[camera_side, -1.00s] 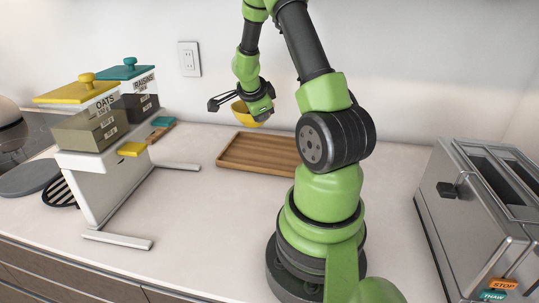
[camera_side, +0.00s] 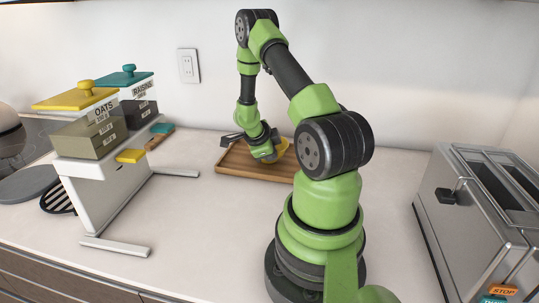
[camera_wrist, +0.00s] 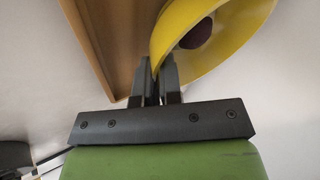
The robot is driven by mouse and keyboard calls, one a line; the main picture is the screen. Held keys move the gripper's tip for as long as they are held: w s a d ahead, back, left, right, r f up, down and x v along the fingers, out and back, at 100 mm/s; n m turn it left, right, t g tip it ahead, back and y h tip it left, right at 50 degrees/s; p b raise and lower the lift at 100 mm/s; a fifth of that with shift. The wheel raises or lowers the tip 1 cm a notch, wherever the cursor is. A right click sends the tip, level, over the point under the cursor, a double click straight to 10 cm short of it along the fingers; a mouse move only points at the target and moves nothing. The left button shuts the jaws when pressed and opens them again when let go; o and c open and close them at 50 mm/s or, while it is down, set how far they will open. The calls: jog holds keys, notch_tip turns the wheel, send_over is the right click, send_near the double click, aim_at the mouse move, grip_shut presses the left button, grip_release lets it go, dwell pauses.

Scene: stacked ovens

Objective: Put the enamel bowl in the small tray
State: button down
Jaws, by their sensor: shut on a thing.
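The enamel bowl is yellow (camera_wrist: 212,62), with a dark round spot inside it in the wrist view. My gripper (camera_wrist: 156,75) is shut on the bowl's rim. In the side view the bowl (camera_side: 281,149) is partly hidden behind my gripper (camera_side: 270,158). The small tray is brown wood (camera_side: 235,166), flat on the counter behind my arm. My gripper and the bowl are low over the tray in the side view; I cannot tell whether the bowl touches it. The tray's edge (camera_wrist: 98,45) shows beside the bowl in the wrist view.
At left stands a white dispenser stand (camera_side: 104,195) with oats (camera_side: 92,123) and raisins (camera_side: 136,98) containers. A steel toaster (camera_side: 475,215) stands at right. A grey round board (camera_side: 30,184) lies at far left.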

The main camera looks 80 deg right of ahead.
jog(key=shift+f, duration=0.25)
jog(key=shift+f, duration=0.15)
jog(key=c, duration=1.3)
grip_release()
